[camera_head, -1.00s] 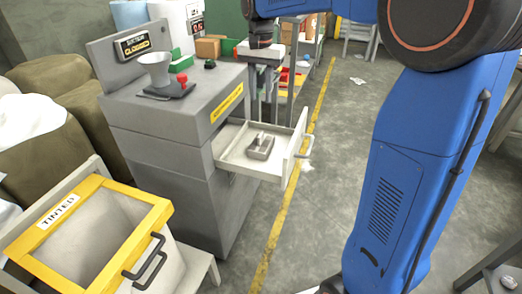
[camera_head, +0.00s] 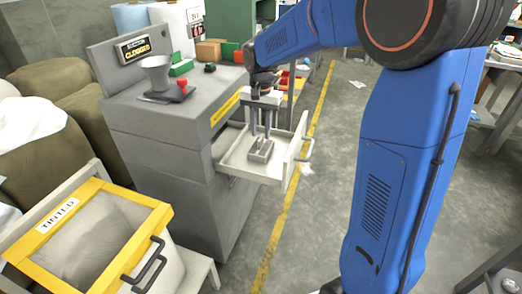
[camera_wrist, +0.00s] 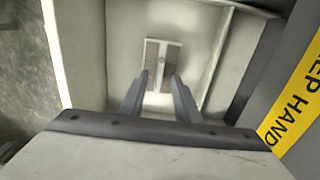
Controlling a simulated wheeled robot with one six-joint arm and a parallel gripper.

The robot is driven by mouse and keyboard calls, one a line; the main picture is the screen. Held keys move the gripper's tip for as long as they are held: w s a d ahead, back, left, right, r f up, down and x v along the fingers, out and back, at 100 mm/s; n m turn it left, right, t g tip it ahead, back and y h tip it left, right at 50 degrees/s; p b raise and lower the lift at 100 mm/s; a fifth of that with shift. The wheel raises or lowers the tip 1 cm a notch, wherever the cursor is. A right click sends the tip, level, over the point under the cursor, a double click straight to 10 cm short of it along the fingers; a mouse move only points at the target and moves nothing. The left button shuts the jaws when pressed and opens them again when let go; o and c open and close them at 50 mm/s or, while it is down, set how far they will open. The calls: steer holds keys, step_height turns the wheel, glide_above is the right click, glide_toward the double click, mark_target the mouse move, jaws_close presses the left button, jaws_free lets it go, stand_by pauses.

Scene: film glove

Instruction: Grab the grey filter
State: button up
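The grey filter (camera_head: 260,151) lies in the pulled-out drawer (camera_head: 240,165) of the grey machine. In the wrist view the filter (camera_wrist: 161,64) shows as a framed grey piece with a lighter centre strip, on the floor of the drawer. My gripper (camera_head: 262,138) points down over the drawer, just above the filter. In the wrist view its two fingers (camera_wrist: 160,84) are apart, with the filter beyond and between their tips. I see nothing held between them.
The grey machine (camera_head: 165,130) stands left of the drawer, with a funnel and a red knob on top. The drawer front with its handle (camera_head: 304,150) rises at the right. A yellow-rimmed bin (camera_head: 150,222) stands front left.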

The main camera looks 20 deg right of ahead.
mark_target(261, 137)
steer(key=shift+f, duration=2)
jaws_close()
steer(key=shift+r, duration=0.1)
